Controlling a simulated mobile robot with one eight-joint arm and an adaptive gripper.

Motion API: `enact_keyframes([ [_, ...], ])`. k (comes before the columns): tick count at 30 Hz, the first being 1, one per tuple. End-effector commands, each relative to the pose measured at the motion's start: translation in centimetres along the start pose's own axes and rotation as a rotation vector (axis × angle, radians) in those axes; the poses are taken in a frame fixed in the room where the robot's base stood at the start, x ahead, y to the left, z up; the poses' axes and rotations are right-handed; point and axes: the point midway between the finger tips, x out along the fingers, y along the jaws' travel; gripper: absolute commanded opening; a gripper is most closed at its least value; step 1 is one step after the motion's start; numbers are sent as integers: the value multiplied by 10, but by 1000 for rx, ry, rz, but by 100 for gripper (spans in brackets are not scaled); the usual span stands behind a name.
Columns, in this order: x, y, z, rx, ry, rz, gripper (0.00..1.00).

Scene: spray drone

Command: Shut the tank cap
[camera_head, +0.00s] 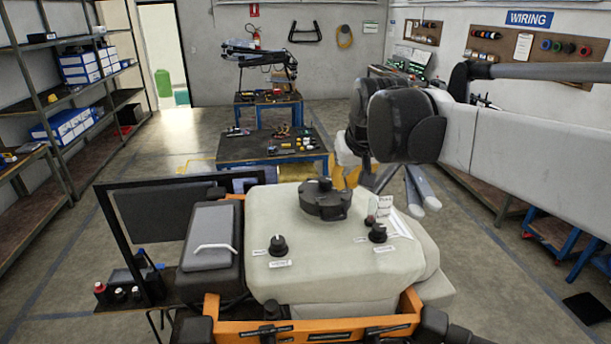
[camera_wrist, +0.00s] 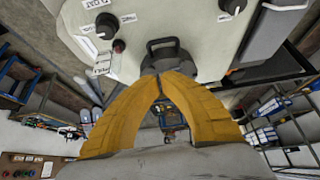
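The tank (camera_head: 335,255) is a large pale beige body with a black round cap (camera_head: 325,200) on its top, towards the far edge. The cap has a raised knob and looks about level; I cannot tell whether it is fully seated. In the wrist view the cap (camera_wrist: 164,52) shows as a dark arched shape just beyond my fingertips. My gripper (camera_head: 345,174) has yellow fingers and is behind the cap, on its far side. In the wrist view the fingertips of my gripper (camera_wrist: 160,77) meet, with nothing seen between them. Whether they touch the cap is unclear.
Black knobs (camera_head: 278,245) and (camera_head: 378,232) stand on the tank near the cap, with small labels. A black box with a white handle (camera_head: 215,248) is at the left. An orange frame (camera_head: 310,328) runs along the front. A blue workbench (camera_head: 275,150) stands behind.

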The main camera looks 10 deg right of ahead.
Motion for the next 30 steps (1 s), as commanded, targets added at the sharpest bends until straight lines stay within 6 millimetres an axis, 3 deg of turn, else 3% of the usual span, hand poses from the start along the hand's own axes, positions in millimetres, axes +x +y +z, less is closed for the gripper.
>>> enact_keyframes([
  [6, 48, 0, -2, 0, 1, 0, 0],
  [12, 72, 0, 17, 0, 1, 0, 0],
  [30, 85, 0, 30, 1, 1, 0, 0],
])
